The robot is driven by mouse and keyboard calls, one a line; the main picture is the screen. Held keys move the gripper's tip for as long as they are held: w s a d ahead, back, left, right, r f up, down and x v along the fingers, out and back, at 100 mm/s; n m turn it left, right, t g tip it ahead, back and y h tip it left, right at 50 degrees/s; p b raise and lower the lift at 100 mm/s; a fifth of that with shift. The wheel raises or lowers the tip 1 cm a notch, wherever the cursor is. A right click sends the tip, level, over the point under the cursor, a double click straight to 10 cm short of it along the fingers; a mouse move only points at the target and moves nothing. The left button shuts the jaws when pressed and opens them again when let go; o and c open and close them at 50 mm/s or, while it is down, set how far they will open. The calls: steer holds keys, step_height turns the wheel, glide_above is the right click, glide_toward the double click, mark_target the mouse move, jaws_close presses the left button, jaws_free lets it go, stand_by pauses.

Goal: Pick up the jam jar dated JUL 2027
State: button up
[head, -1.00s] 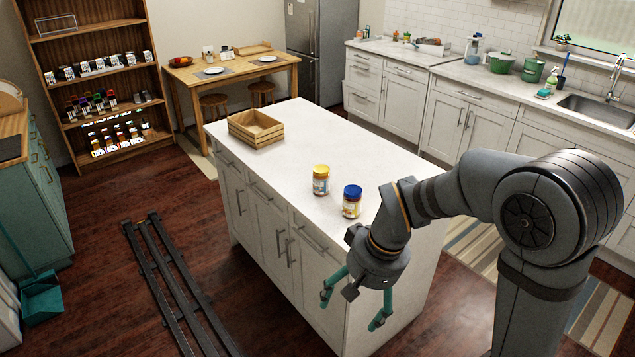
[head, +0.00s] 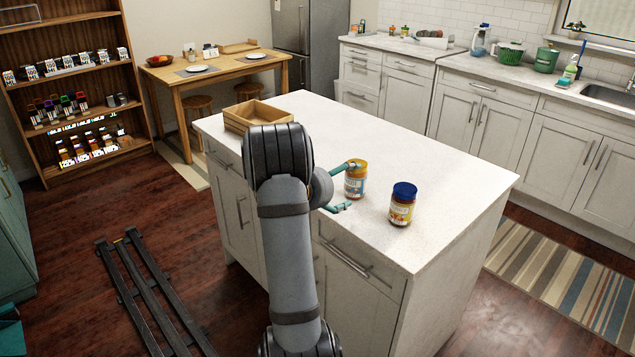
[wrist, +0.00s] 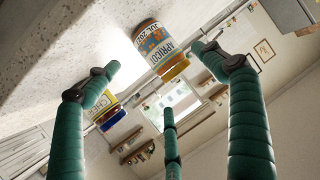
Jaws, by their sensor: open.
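A jam jar with a yellow lid (head: 355,182) stands upright on the white island top. In the wrist view, this jar (wrist: 156,42) shows a label reading "APRICO", with a small date that appears to be JUL 2027. My gripper (head: 349,186) is open to the left of it, with its teal fingers pointing toward the jar. In the wrist view, the jar lies ahead between the spread fingers of my gripper (wrist: 156,58). I cannot tell whether any finger touches it. A second jar with a blue lid (head: 402,204) stands to the right; its label (wrist: 102,97) is partly hidden by a finger.
A wooden crate (head: 232,118) sits at the far left end of the island (head: 450,175). The island top behind the jars is clear. A shelf (head: 140,148) with several jars stands at the left, and a dining table (head: 175,77) is behind.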

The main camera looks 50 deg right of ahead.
mark_target(355, 179)
steer(key=d, duration=0.2)
steer(key=d+f, duration=0.1)
steer(key=shift+s+d+f, duration=0.1)
steer(key=shift+s+d, duration=0.15)
steer(key=shift+d, duration=0.15)
steer(key=p+x, duration=0.2)
steer(key=x, duration=0.3)
steer(key=shift+w+d+f, duration=0.1)
steer(key=shift+w+d, duration=0.1)
steer(key=shift+c, duration=1.3)
steer(key=c, duration=1.1)
steer(key=shift+c, duration=0.6)
